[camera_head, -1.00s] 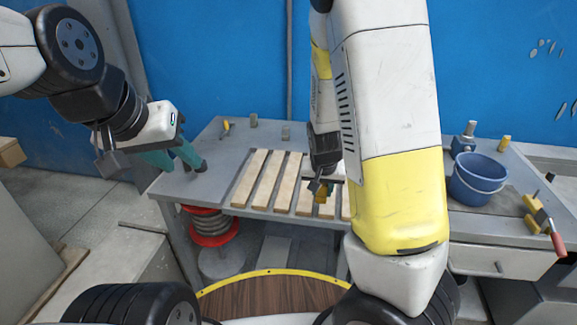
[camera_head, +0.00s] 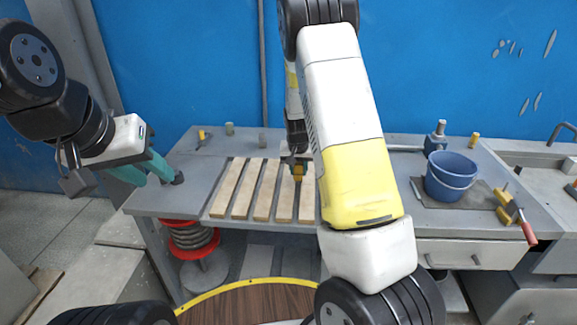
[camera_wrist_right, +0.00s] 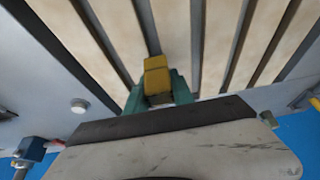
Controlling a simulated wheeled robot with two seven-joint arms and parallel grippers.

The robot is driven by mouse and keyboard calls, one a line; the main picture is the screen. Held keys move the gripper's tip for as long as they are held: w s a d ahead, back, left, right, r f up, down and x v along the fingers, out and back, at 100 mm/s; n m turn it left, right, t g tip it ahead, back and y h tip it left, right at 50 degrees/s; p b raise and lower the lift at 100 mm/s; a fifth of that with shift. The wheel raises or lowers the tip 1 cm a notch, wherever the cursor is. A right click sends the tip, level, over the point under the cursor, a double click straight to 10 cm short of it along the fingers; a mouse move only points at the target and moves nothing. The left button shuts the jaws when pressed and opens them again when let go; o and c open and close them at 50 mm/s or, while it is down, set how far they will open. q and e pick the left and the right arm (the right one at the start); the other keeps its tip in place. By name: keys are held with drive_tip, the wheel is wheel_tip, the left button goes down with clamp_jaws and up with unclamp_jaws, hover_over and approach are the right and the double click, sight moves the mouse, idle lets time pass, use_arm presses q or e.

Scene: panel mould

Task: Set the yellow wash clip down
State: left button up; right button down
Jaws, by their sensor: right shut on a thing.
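The yellow wash clip (camera_wrist_right: 157,77) is between the green fingers of my right gripper (camera_wrist_right: 160,95), which is shut on it. In the head view the clip (camera_head: 298,173) shows small below my right gripper (camera_head: 298,160), over the wooden slats (camera_head: 262,190). I cannot tell whether the clip touches the slats. My right arm hides the right part of the slats. My left gripper (camera_head: 158,172) has green fingers with dark tips and is at the left end of the table; its fingers seem apart, with nothing seen between them.
A blue bucket (camera_head: 450,178) stands on the right of the grey table (camera_head: 160,200). A yellow clamp with a red handle (camera_head: 515,215) lies at the right front. Small pegs (camera_head: 229,128) stand along the back edge. Bare table lies left of the slats.

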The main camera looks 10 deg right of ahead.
drive_tip(key=shift+f, duration=1.3)
drive_tip(key=shift+f, duration=0.15)
drive_tip(key=c, duration=1.1)
unclamp_jaws()
